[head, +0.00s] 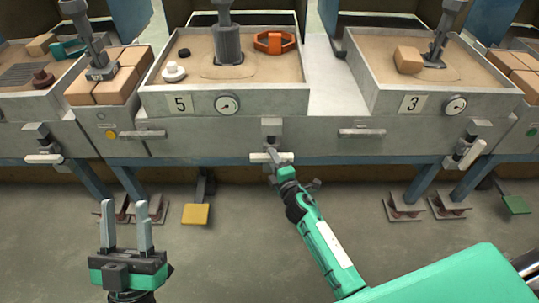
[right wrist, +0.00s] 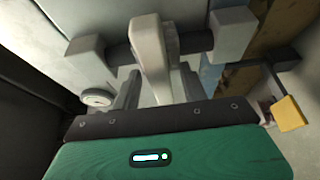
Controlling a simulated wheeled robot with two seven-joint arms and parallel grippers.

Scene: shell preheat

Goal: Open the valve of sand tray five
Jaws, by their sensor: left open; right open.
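Sand tray five (head: 150,102) has a grey rim, a "5" label (head: 180,104) and a round gauge (head: 227,104). Below its front is its valve (head: 271,128), with a white lever (head: 258,157) that looks roughly level in the head view. My right gripper (head: 277,165) is at this lever. In the right wrist view, the pale lever (right wrist: 150,55) lies between the open fingers of the right gripper (right wrist: 160,88); I cannot tell whether they touch it. My left gripper (head: 127,222) is open and empty, low on the left, away from the trays.
Tray three (head: 375,103) stands to the right, with its own white-handled valve (head: 472,153). Another white handle (head: 43,158) is at the far left. A yellow pedal (head: 196,214) is near the floor.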

